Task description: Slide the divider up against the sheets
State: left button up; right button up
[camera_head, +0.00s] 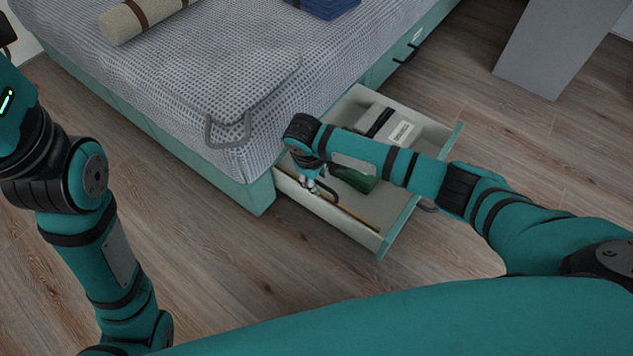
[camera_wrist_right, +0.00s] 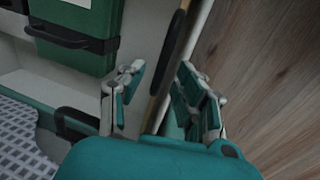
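An open drawer (camera_head: 400,217) sticks out from under the bed. In it lies a pale, labelled bundle with a dark band (camera_head: 397,132), probably sheets. A green bundle (camera_head: 355,180) is partly hidden by my right arm; it shows with a black strap in the right wrist view (camera_wrist_right: 75,17). A thin wooden strip (camera_wrist_right: 167,72), possibly the divider's edge, runs along the near drawer wall (camera_head: 325,208). My right gripper (camera_wrist_right: 155,92) is open, its fingers apart on either side of the strip and wall; contact is unclear. My left gripper is out of view.
The bed (camera_head: 170,90) with a grey textured cover stands behind the drawer, a rolled beige mat (camera_head: 140,15) and blue folded item (camera_head: 325,7) on it. A grey panel (camera_head: 555,45) stands at back right. Wooden floor (camera_head: 240,260) near the drawer is clear.

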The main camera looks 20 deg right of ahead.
jog(key=shift+f, duration=0.1)
jog(key=shift+c, duration=0.2)
grip_shut()
